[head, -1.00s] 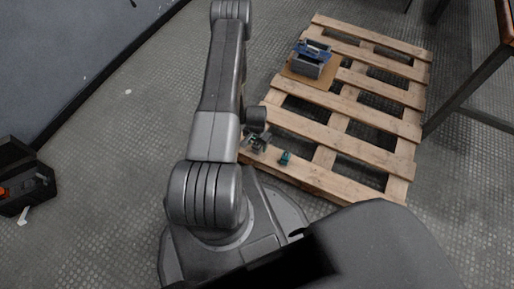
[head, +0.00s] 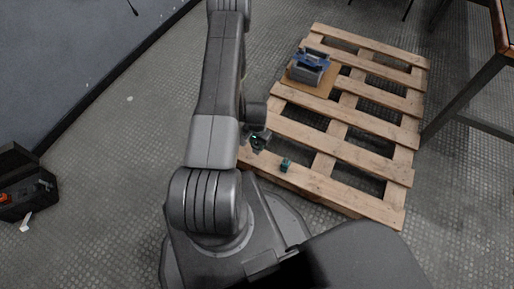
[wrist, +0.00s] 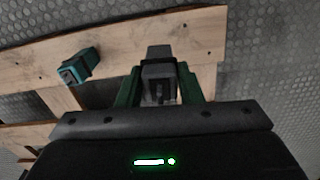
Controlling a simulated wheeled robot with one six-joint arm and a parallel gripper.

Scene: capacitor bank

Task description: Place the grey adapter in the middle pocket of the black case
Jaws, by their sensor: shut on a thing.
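My gripper (wrist: 160,90) is shut on the grey adapter (wrist: 159,78), which sits between its green fingers in the wrist view. In the head view my gripper (head: 258,141) is small and dark, over the near left corner of the pallet; the adapter is hard to make out there. The black case (head: 38,208) stands open on the floor at the far left, well away from my gripper. Something orange lies in its left part. Its middle pocket is too small to make out.
A wooden pallet (head: 330,181) lies on the floor, with a small teal block (head: 286,165) near its front edge. The block also shows in the wrist view (wrist: 80,66). A grey and blue device (head: 308,68) sits on the pallet's far left. Table legs stand right; open floor lies left.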

